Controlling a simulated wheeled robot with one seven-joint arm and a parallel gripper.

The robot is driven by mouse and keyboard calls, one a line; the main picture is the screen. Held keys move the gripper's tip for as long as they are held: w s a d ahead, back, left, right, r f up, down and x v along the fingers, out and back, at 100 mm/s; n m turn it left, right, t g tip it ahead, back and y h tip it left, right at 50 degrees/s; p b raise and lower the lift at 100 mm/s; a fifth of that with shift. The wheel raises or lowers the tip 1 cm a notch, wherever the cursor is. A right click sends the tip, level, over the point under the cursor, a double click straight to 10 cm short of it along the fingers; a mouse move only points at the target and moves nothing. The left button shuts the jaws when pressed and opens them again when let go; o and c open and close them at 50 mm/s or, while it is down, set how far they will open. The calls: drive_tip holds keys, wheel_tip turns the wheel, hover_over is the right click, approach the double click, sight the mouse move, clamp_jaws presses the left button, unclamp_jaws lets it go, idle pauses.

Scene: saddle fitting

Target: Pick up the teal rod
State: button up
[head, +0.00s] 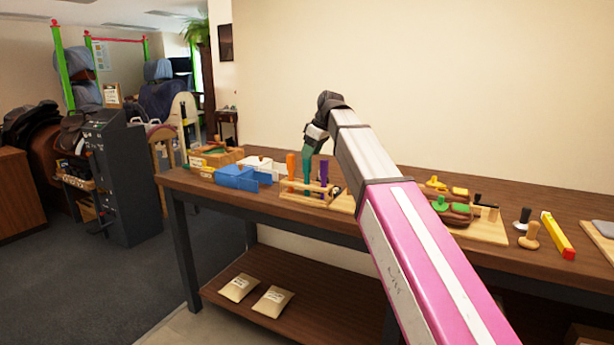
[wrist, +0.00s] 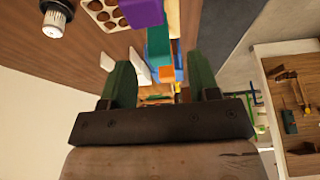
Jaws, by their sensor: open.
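The teal rod (head: 307,172) stands upright in a small wooden rack (head: 308,196), between an orange rod (head: 291,166) and a purple rod (head: 323,172). My gripper (head: 310,146) is over the rack, close above the teal rod's top, and its fingers partly overlap the rod there. In the wrist view my gripper (wrist: 164,66) is open, its two dark green fingers apart. The teal rod (wrist: 158,45) shows in the gap between the fingers, with the purple rod (wrist: 140,12) above it in the picture and the orange rod (wrist: 165,74) below. Nothing is held.
A blue bin (head: 236,178) and a white bin (head: 258,166) stand left of the rack on the wooden bench (head: 340,226). A board with yellow and green pieces (head: 455,207), stamps and a yellow-red bar (head: 557,236) lie to the right. Bags (head: 272,301) rest on the lower shelf.

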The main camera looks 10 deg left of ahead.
sight(307, 162)
drive_tip(key=x, duration=0.4)
drive_tip(key=shift+a+f, duration=0.1)
drive_tip(key=shift+f, duration=0.3)
clamp_jaws()
